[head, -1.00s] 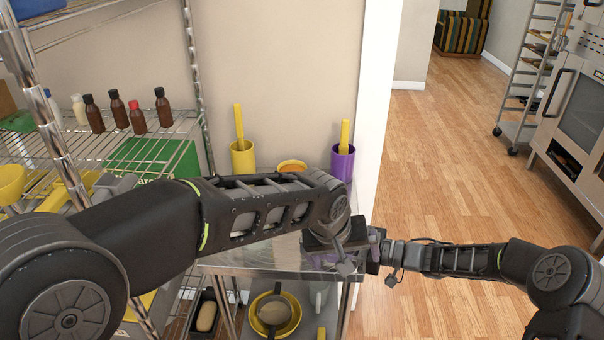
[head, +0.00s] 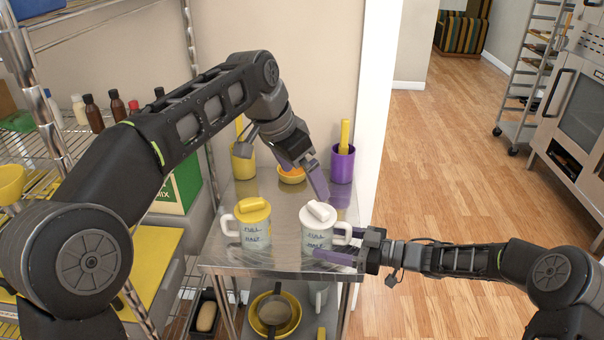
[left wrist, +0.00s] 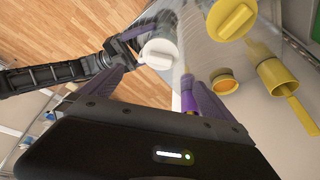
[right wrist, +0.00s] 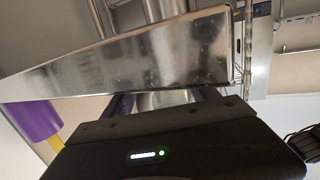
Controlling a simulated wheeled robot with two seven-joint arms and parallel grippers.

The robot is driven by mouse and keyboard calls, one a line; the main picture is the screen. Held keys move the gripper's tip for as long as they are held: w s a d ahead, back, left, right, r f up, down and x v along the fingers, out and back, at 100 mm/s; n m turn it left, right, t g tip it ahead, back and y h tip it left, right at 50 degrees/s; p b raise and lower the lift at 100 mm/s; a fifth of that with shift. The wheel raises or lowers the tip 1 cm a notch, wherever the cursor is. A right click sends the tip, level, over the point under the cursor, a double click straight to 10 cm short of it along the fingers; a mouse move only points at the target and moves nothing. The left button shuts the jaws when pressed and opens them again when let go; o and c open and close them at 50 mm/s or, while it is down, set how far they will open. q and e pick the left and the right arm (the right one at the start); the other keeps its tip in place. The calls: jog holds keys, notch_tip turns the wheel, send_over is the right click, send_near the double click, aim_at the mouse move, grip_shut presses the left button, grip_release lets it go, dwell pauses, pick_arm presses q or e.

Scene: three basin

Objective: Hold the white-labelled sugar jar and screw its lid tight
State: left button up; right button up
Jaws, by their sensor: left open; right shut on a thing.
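The jar with the white lid (head: 317,234) stands upright on the metal table, its lid (head: 320,211) sitting on top. My left gripper (head: 303,180) is open and empty, above and behind the white lid. The left wrist view shows the lid (left wrist: 158,52) from above, apart from the fingers.
A similar jar with a yellow lid (head: 253,225) stands close on the left. Behind are a yellow cup (head: 243,163), an orange-filled bowl (head: 291,176) and a purple cup (head: 342,165). The metal table (head: 275,262) is narrow, with a wall behind it and a shelf rack at left.

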aim_at(318, 207)
pick_arm(q)
jog(key=x, duration=1.2)
jog(key=shift+s+f, duration=0.1)
jog(key=shift+a, duration=0.1)
jog(key=c, duration=1.3)
dwell(0.4)
